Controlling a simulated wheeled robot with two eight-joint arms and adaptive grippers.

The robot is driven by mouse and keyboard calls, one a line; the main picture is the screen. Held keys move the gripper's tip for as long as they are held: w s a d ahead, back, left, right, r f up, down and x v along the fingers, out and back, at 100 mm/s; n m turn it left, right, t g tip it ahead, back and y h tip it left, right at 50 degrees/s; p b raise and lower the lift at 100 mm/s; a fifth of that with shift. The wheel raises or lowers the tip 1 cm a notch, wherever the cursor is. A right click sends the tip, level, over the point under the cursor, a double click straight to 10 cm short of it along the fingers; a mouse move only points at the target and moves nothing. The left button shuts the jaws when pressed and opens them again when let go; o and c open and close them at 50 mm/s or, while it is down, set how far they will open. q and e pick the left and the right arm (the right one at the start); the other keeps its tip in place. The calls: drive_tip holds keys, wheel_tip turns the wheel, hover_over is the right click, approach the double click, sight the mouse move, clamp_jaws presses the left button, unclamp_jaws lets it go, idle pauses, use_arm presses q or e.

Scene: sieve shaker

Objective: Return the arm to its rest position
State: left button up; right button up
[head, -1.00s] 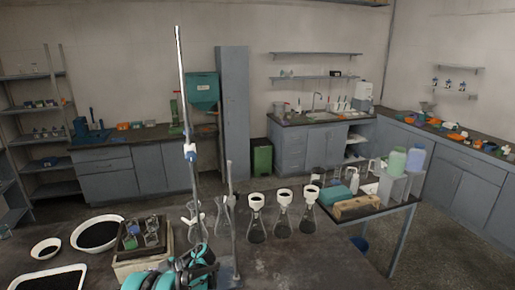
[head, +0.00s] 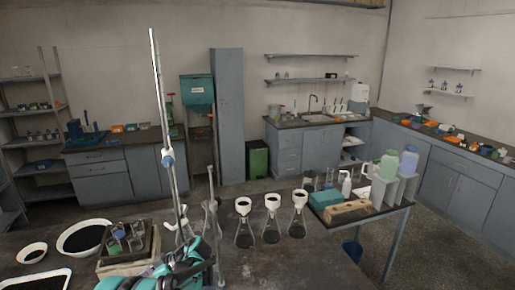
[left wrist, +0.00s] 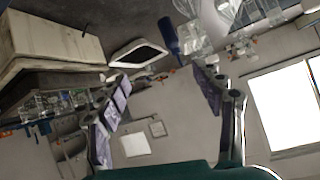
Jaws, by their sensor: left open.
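My left arm and gripper (head: 178,268) show in teal and black at the bottom of the head view, low over the near bench, behind or beside the metal stand rod (head: 157,100). The fingertips are hard to make out there. In the left wrist view my left gripper (left wrist: 160,76) is open, its two fingers wide apart with nothing between them. My right gripper is in neither view.
Several flasks with white funnels (head: 271,203) stand right of the stand. A tray of small jars (head: 128,243) and a round black-filled dish (head: 85,238) are at left. A wooden rack (head: 347,212) and bottles (head: 389,165) stand at right.

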use_arm(q)
drive_tip(key=s+d+r+m+t+h, duration=0.35)
drive_tip(key=s+d+m, duration=0.25)
drive_tip(key=s, duration=0.2)
drive_tip(key=s+d+r+m+t+h, duration=0.3)
drive_tip(key=s+d+r+m+h, duration=0.1)
drive_tip(key=s+d+m, duration=0.3)
drive_tip(key=s+d+f+m+t+h, duration=0.25)
drive_tip(key=s+d+m+h, duration=0.2)
drive_tip(key=s+d, duration=0.3)
wheel_tip(320, 180, down, 9)
drive_tip(key=b, duration=1)
drive_tip(key=shift+w+a+y, duration=0.15)
drive_tip(key=shift+y, duration=0.15)
drive_tip(key=shift+r, duration=0.15)
